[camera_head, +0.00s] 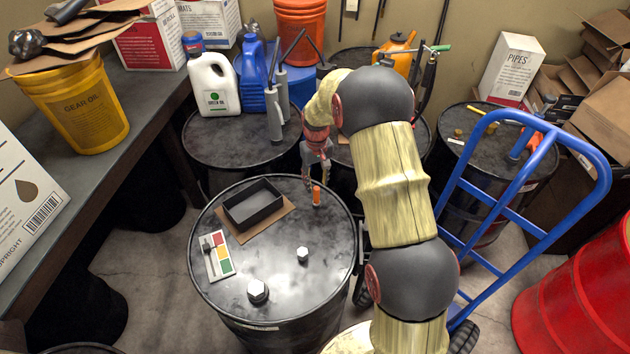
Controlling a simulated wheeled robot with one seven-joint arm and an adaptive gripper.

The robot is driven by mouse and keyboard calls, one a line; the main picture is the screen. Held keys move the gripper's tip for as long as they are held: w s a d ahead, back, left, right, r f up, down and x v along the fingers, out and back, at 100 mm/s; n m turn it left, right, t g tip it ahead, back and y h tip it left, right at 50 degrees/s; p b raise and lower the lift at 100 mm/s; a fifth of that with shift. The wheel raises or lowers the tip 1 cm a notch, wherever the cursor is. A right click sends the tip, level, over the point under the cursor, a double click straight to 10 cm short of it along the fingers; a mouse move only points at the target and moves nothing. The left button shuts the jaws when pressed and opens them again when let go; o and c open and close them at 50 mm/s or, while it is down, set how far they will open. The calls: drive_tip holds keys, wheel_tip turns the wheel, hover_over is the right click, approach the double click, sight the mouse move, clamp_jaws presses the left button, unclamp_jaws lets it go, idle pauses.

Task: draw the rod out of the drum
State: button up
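A black drum (222,283) stands in the front middle of the view. A short orange rod end (316,196) stands upright from the far right part of its lid. The rest of the rod is hidden inside the drum. My gripper (317,181) points down just above the orange end, with its fingers apart on either side. It looks open, and I see no clear contact with the rod.
The lid also holds a black tray (254,204) on cardboard, a colour card (218,257) and two pale hex caps, one larger (258,290), one smaller (303,255). A blue hand truck (525,172) stands right; a drum with jugs (215,150) stands behind.

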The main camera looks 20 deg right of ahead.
sight(316, 195)
drive_tip(key=shift+f, duration=3.9)
drive_tip(key=shift+c, duration=1)
drive_tip(key=c, duration=0.7)
clamp_jaws()
drive_tip(key=shift+c, duration=0.4)
unclamp_jaws()
clamp_jaws()
